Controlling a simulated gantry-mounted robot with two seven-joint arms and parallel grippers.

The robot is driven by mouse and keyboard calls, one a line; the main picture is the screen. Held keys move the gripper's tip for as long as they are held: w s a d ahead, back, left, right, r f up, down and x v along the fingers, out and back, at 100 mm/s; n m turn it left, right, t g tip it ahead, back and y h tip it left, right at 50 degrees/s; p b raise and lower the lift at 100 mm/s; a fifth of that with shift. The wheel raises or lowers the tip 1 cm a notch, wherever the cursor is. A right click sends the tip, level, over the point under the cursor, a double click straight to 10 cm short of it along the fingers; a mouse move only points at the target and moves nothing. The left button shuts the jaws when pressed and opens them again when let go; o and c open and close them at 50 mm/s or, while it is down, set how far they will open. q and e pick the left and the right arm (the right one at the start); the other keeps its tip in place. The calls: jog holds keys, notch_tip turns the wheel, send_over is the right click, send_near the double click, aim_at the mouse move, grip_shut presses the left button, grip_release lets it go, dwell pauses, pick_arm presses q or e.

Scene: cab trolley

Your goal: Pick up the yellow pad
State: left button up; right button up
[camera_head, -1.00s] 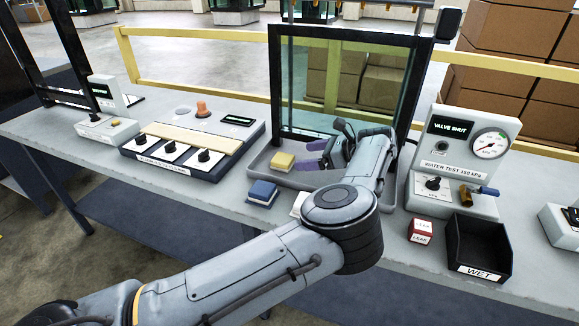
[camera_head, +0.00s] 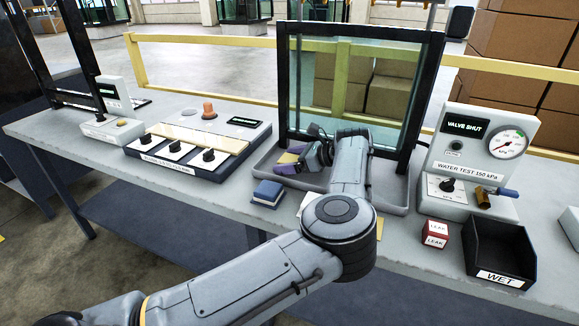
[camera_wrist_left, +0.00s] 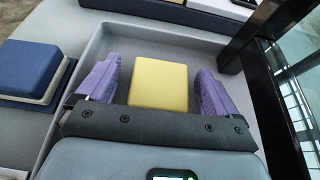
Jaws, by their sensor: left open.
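The yellow pad (camera_wrist_left: 158,84) lies in the grey tray (camera_wrist_left: 92,52) under the glass pane. In the left wrist view it sits between the two purple fingers of my left gripper (camera_wrist_left: 160,86), with a gap on each side. The gripper is open and holds nothing. In the head view my left gripper (camera_head: 294,160) reaches into the tray from the right, and its fingers partly hide the yellow pad (camera_head: 288,157). My right gripper is not in view.
A blue pad (camera_head: 267,193) lies on the bench just outside the tray's front left.

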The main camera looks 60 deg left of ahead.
pick_arm(q)
jog(key=c, duration=1.1)
jog(key=shift+o, duration=0.2)
jog(key=shift+r, duration=0.1)
